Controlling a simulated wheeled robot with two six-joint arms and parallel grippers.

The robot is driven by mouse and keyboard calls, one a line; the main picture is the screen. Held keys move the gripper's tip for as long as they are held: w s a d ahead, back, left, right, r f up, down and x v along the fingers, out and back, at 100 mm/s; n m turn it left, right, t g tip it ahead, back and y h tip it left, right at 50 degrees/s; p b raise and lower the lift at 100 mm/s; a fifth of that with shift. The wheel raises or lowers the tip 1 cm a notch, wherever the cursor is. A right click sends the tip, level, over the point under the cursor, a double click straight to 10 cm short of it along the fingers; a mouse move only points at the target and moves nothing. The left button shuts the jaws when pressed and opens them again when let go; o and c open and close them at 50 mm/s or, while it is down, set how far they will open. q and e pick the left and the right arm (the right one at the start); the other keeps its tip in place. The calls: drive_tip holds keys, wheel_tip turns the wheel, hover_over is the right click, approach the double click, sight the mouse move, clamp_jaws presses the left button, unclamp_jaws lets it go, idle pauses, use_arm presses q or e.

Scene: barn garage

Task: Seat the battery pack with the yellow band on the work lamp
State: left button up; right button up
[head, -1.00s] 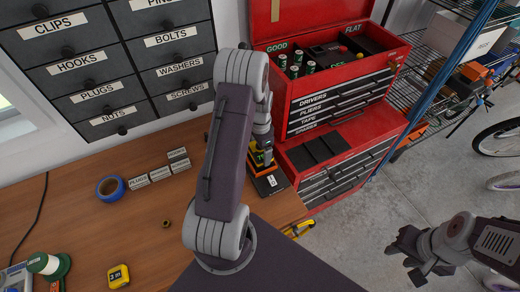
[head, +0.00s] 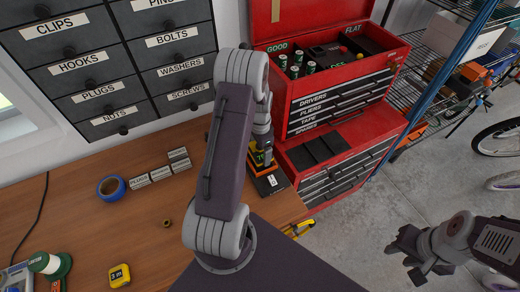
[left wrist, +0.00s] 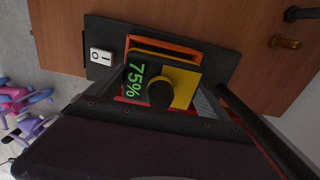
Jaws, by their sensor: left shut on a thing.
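The battery pack (left wrist: 182,86) has a yellow band, a black knob and a green "75%" readout. My left gripper (left wrist: 163,98) is shut on it, with a finger on either side. In the head view the pack (head: 261,160) shows only partly below my left gripper (head: 264,140). The pack is at an orange-rimmed socket on a dark flat base with a white switch (left wrist: 101,56), at the bench's right end. The base also shows in the head view (head: 272,188). Whether the pack is fully down is hidden. I cannot tell whether this base belongs to the work lamp. My right gripper (head: 411,254) is open and empty over the floor.
A red toolbox (head: 345,135) stands right beside the base, with an open top tray marked GOOD and FLAT. Blue tape (head: 111,187), small labelled blocks (head: 160,174) and a yellow tape measure (head: 119,275) lie on the wooden bench (head: 90,225). Drawers (head: 110,60) stand behind.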

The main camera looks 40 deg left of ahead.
sight(260, 155)
use_arm(q)
drive_tip(key=shift+f, duration=0.15)
drive_tip(key=shift+f+b, duration=0.95)
drive_tip(key=shift+f, duration=0.25)
drive_tip(key=shift+s+d, duration=0.1)
drive_tip(key=shift+s, duration=0.05)
drive_tip(key=shift+s+f, duration=0.1)
drive_tip(key=shift+f, duration=0.05)
